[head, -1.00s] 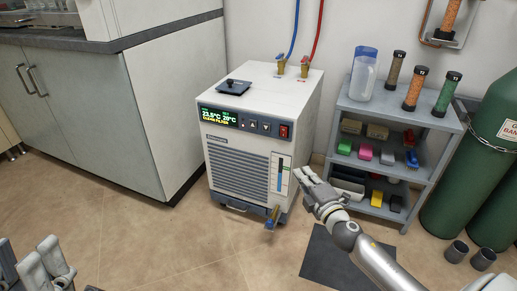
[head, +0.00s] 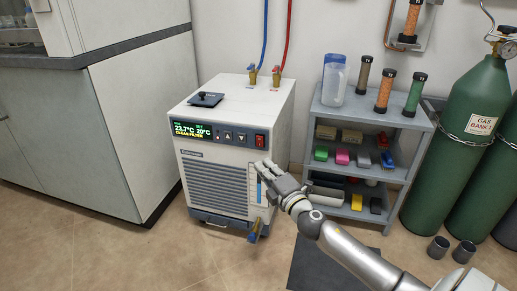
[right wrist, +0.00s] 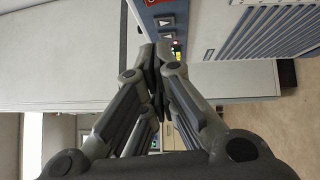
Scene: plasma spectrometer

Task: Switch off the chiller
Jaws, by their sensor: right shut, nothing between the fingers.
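The chiller (head: 225,135) is a white box on the floor with a blue grille. Its lit display (head: 192,130) reads 23.7°C and 20°C, with a yellow "CLEAN FILTER" line. The red rocker switch (head: 260,141) sits at the right of the control panel. My right gripper (head: 262,167) is shut and empty, just below the switch and in front of the level gauge. In the right wrist view the shut fingertips (right wrist: 154,52) lie below the red switch (right wrist: 151,2), which is cut by the top edge. My left gripper is out of view.
A grey shelf (head: 372,118) with bottles, columns and coloured boxes stands to the right. Green gas cylinders (head: 468,130) stand beyond it. A cabinet (head: 110,110) is on the left. Blue and red hoses (head: 288,40) rise behind the chiller. Floor in front is open.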

